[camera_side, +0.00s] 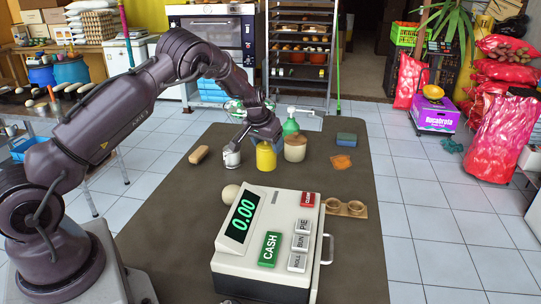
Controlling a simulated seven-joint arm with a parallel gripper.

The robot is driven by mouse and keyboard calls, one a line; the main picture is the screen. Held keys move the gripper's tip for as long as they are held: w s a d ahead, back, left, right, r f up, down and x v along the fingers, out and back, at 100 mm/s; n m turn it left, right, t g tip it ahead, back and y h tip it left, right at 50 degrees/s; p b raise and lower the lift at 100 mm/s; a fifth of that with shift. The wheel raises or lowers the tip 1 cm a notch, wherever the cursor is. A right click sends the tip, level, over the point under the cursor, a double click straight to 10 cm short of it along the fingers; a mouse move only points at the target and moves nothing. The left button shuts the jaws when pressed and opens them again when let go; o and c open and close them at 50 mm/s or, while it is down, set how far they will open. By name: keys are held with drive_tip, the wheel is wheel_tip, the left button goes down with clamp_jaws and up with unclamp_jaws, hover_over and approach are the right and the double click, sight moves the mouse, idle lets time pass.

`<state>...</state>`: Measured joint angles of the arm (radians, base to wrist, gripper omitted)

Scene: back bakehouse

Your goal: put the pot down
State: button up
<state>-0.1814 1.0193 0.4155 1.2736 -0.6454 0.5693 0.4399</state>
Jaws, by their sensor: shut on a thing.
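A yellow pot (266,157) with a narrower top is directly below my gripper (264,139), towards the far end of the dark table. My gripper points down and is shut on the yellow pot; its fingers are small and partly hidden here. The pot looks upright, with its base at or very near the tabletop; I cannot tell whether it touches. A pale jar with a wooden-looking lid (295,149) stands close on its right. A small whitish cup-like thing (231,158) is on its left.
A green pump bottle (290,125) stands behind the pale jar. A brown oblong block (199,154), blue sponge (346,139) and orange cloth (341,161) lie around. A cash register (265,238), pale ball (230,194) and two-hole wooden holder (345,208) are nearer.

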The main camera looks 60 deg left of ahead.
sight(271, 155)
drive_tip(key=shift+w+a+f, duration=0.2)
drive_tip(key=shift+w+f, duration=0.2)
drive_tip(key=shift+f, duration=0.1)
drive_tip(key=shift+w+a+f, duration=0.2)
drive_tip(key=shift+w+f, duration=0.2)
drive_tip(key=shift+f, duration=1.45)
drive_tip(key=shift+f, duration=0.1)
drive_tip(key=o, duration=1.5)
drive_tip(key=shift+d+f, duration=0.1)
drive_tip(key=shift+f, duration=0.05)
